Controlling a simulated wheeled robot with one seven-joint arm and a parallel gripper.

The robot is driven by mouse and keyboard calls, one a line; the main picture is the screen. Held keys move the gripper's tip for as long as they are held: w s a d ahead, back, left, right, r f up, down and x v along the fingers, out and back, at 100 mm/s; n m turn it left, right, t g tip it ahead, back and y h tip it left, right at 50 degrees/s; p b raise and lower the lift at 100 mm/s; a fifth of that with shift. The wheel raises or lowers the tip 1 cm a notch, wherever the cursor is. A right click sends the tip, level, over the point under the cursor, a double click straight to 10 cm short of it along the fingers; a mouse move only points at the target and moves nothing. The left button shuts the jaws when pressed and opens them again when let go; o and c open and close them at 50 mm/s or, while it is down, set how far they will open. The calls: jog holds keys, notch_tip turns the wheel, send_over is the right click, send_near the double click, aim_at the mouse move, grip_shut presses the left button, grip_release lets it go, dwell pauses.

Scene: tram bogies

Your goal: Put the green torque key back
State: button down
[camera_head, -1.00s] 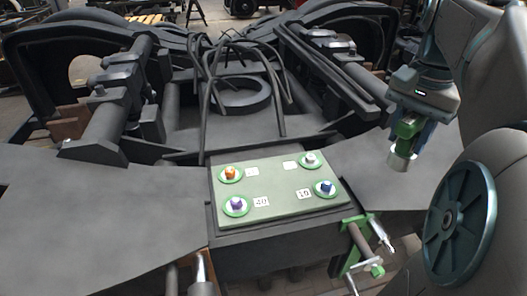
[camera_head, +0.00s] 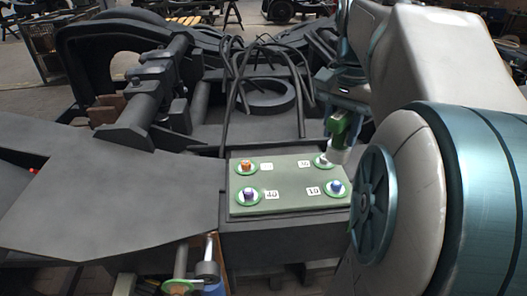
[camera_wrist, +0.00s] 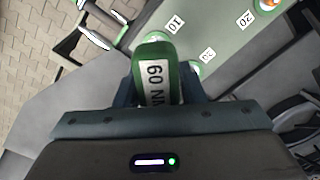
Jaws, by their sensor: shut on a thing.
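My gripper (camera_head: 342,112) is shut on the green torque key (camera_head: 341,127), whose silver lower end points down. In the wrist view my gripper (camera_wrist: 156,98) holds the key (camera_wrist: 153,50) between its two fingers, and a white label with dark print shows on the green body. The green board (camera_head: 290,182) lies below and to the left. The key's lower end is over or just beside the board's far right spot (camera_head: 320,163); I cannot tell whether it touches.
The board carries an orange knob (camera_head: 246,167), a purple knob (camera_head: 250,195) and a blue knob (camera_head: 336,186), each in a green ring beside a number label. Dark cables (camera_head: 238,85) rise behind the board. A flat dark plate (camera_head: 110,195) lies to the left.

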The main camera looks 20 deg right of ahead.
jog(key=shift+w+a+f+p, duration=0.45)
jog(key=shift+w+a+f, duration=0.8)
jog(key=shift+f, duration=0.45)
jog(key=shift+w+a+f+p, duration=0.5)
jog(key=shift+w+a+f, duration=0.7)
jog(key=shift+f, duration=0.45)
jog(key=shift+w+a+f+p, duration=0.45)
jog(key=shift+w+a+f, duration=0.55)
jog(key=shift+w+f, duration=0.55)
jog(key=shift+s+f, duration=0.1)
jog(key=shift+f, duration=0.15)
jog(key=c, duration=0.9)
grip_release()
notch_tip(320, 180, up, 12)
jog(key=s+a+f+n+t, duration=0.1)
jog(key=s+a+f+n, duration=0.2)
jog(key=s+f+n, duration=0.1)
jog(key=s+a+f+n+t, duration=0.1)
jog(key=s+a+f+n, duration=0.3)
jog(key=f, duration=0.1)
jog(key=s+a+f+n+t, duration=0.2)
jog(key=s+a+f+n, duration=0.2)
jog(key=shift+f+b, duration=0.3)
jog(key=shift+b, duration=0.1)
